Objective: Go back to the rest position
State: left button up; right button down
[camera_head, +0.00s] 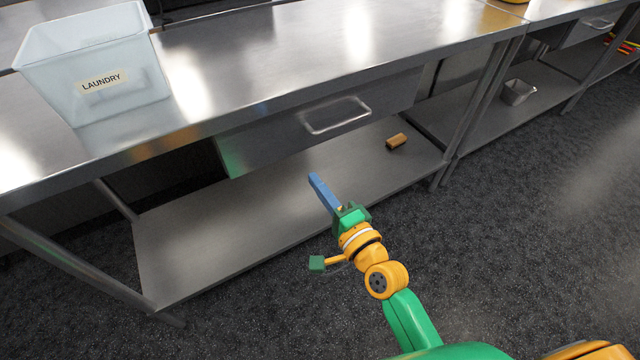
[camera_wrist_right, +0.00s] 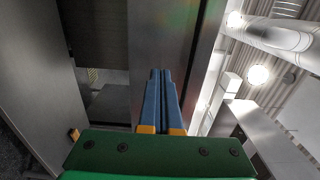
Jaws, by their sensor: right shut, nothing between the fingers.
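My right gripper (camera_head: 316,182) has blue fingers and a green and yellow wrist. In the head view it points up and left in front of the steel table, below the drawer. Its fingers are shut and hold nothing. In the right wrist view the two blue fingers (camera_wrist_right: 161,92) lie side by side, pressed together. My left gripper is not in view.
A steel table (camera_head: 260,65) with a drawer (camera_head: 320,118) and a lower shelf (camera_head: 215,235) stands before me. A white laundry bin (camera_head: 110,85) is on its top. A brown block (camera_head: 396,141) lies on the shelf. The dark floor (camera_head: 530,200) at the right is clear.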

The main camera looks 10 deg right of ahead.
jog(key=s+d+f+n+g+h+p, duration=0.2)
jog(key=s+f+n+g+p, duration=0.3)
jog(key=f, duration=0.6)
jog(key=s+d+f+n+g+h+p, duration=0.25)
jog(key=s+f, duration=0.35)
jog(key=f, duration=0.5)
jog(key=s+d+f+n+g+p, duration=0.1)
jog(key=s+d+f+n+g, duration=0.1)
jog(key=s, duration=0.6)
jog(key=s+d+f+n+g+h+p, duration=0.1)
jog(key=s+d+f+n+g, duration=0.2)
jog(key=s, duration=0.5)
jog(key=s+d+f+n+g+p, duration=0.1)
jog(key=s+d+f+n+g, duration=0.1)
jog(key=s, duration=0.6)
jog(key=shift+s+d+f+n+g+h, duration=0.25)
jog(key=shift+s+f+n+g+h, duration=0.15)
jog(key=shift+f+n+g, duration=0.55)
jog(key=shift+r, duration=0.15)
